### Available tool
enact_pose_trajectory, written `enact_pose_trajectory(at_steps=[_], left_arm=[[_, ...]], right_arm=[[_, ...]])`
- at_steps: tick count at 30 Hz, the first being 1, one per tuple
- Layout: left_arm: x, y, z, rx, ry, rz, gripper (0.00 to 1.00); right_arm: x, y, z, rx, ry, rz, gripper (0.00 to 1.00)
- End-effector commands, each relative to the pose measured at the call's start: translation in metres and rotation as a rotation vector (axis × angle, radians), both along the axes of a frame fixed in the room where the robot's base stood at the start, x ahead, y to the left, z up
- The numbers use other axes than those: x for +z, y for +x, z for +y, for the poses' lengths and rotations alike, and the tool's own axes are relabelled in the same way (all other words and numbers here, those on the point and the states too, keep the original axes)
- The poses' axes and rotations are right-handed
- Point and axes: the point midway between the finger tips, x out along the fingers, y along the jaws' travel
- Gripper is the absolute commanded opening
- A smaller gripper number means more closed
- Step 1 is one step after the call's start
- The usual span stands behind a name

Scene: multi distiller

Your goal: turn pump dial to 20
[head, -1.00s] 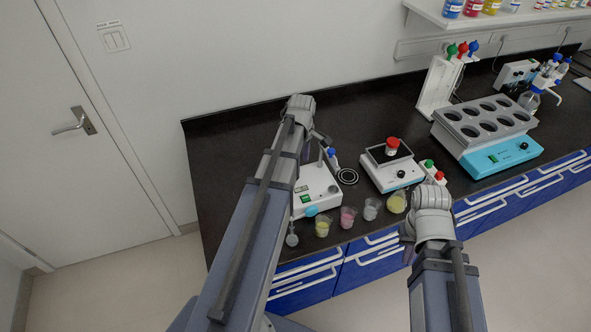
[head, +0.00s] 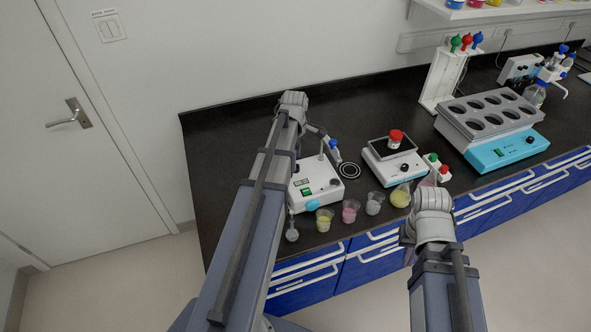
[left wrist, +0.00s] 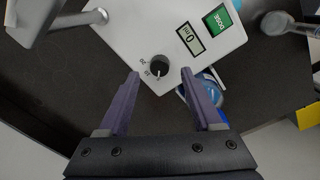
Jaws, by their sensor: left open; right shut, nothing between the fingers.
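The pump is a white box (head: 327,184) on the black bench in the head view, partly behind my left arm. In the left wrist view its top panel (left wrist: 165,25) carries a black round dial (left wrist: 158,67), with small numbers beside it that look like 10 and 20. A display (left wrist: 190,38) reads about 0 ml. My left gripper (left wrist: 160,72) is open, its purple fingers on either side of the dial in the picture. I cannot tell whether they touch it. In the head view my arm hides this gripper. My right gripper is out of sight behind its arm.
Several small beakers, one with yellow liquid (head: 324,220) and one pink (head: 350,211), line the front edge. A balance-like device (head: 391,165) with a red-capped jar (head: 395,138) stands to the right. A blue-and-grey block heater (head: 492,122) is further right. The left bench is clear.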

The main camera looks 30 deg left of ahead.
Motion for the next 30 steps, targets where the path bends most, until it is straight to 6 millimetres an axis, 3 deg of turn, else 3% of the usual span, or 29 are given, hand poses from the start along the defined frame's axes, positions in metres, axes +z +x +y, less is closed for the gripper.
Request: enact_pose_trajectory(at_steps=[1,6,17,30], left_arm=[[-0.014,0.001,0.0,0.0,0.0,0.0,0.66],[-0.03,0.001,0.0,0.0,0.0,0.0,0.66],[-0.032,0.002,0.0,-0.001,0.0,0.0,0.66],[-0.032,0.002,0.0,0.0,0.0,0.0,0.18]], right_arm=[[-0.014,0.0,0.0,0.0,0.0,0.0,0.0],[-0.03,0.0,0.0,-0.001,0.0,0.0,0.0],[-0.032,0.0,0.0,-0.001,0.0,0.0,0.0],[-0.032,0.0,0.0,-0.001,0.0,0.0,0.0]])
